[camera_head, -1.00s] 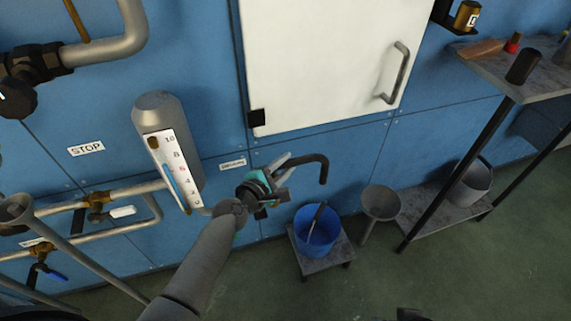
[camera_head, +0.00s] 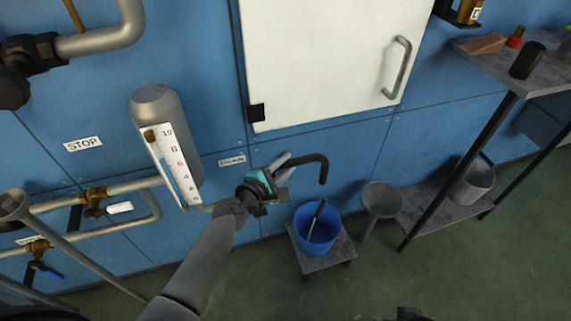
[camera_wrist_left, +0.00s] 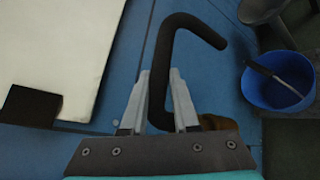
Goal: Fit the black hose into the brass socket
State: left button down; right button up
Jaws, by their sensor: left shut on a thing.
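My left gripper (camera_head: 280,180) is shut on the black hose (camera_head: 312,160), in front of the blue wall below the white door. The hose sticks out past the fingertips and bends over to a free end, which points down in the head view. In the left wrist view the hose (camera_wrist_left: 160,65) runs up from between the fingers (camera_wrist_left: 158,105) and hooks to the right. A brown, brass-coloured piece (camera_wrist_left: 222,124) shows beside the right finger, partly hidden; I cannot tell whether it is the brass socket. My right gripper is not clearly in view.
A gauge (camera_head: 172,150) stands left of my gripper, with pipes and brass valves (camera_head: 93,196) beyond. A blue bucket (camera_head: 318,232) sits on a low stool below the hose. A grey funnel (camera_head: 381,199) and a shelf rack (camera_head: 478,62) stand to the right.

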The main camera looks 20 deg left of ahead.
pick_arm(q)
jog(key=shift+f+b, duration=1.1)
jog(key=shift+f, duration=0.05)
jog(key=c, duration=0.8)
grip_release()
jog(key=shift+o, duration=1.1)
jog(key=shift+s+a+r, duration=0.1)
jog(key=shift+s+a, duration=0.05)
jog(key=shift+s, duration=0.3)
jog(key=p+v, duration=0.2)
jog(key=v, duration=1.2)
jog(key=shift+s, duration=0.15)
